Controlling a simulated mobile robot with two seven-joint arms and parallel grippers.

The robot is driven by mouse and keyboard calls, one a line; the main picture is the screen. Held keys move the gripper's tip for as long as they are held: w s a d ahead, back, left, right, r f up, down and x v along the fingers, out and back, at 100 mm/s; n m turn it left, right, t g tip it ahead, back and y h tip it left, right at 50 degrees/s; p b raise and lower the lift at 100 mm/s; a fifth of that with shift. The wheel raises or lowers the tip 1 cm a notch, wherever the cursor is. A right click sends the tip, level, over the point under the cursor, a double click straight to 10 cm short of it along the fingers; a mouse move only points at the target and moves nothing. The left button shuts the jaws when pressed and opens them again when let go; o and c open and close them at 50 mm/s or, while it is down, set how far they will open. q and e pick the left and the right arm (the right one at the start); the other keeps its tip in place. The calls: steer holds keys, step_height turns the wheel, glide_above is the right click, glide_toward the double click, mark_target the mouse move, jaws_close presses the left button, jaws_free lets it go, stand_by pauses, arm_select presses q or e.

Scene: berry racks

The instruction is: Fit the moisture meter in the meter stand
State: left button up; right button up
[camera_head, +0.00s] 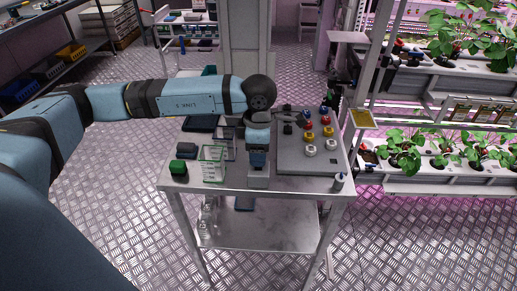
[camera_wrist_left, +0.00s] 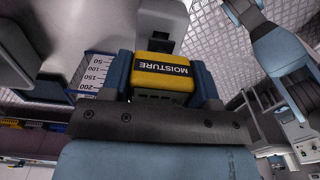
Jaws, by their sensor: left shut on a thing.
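The yellow moisture meter (camera_wrist_left: 162,72), with a black "MOISTURE" label, is between the fingers of my left gripper (camera_wrist_left: 160,85) in the left wrist view. The left gripper is shut on it. In the head view this gripper (camera_head: 258,163) points down over the front middle of the table, and the meter cannot be made out there. A pale grey block (camera_head: 258,180), which looks like the meter stand, is right below the gripper. A grey-white body (camera_wrist_left: 120,25) lies just beyond the meter in the wrist view. I cannot tell whether they touch. My right gripper is not in view.
A grey board (camera_head: 300,160) with several coloured knobs is to the right. A small white bottle (camera_head: 339,181) stands at the table's (camera_head: 300,184) front right corner.

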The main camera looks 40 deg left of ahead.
arm_select(q)
steer(key=shift+f+b, duration=0.85)
steer(key=shift+f, duration=0.25)
steer(key=o, duration=1.3)
steer(key=shift+o, duration=0.2)
steer(key=shift+r, duration=0.1)
steer(key=shift+r+p, duration=1.2)
steer(key=shift+r, duration=1)
steer(key=shift+r+p, duration=0.35)
steer(key=shift+r, duration=0.45)
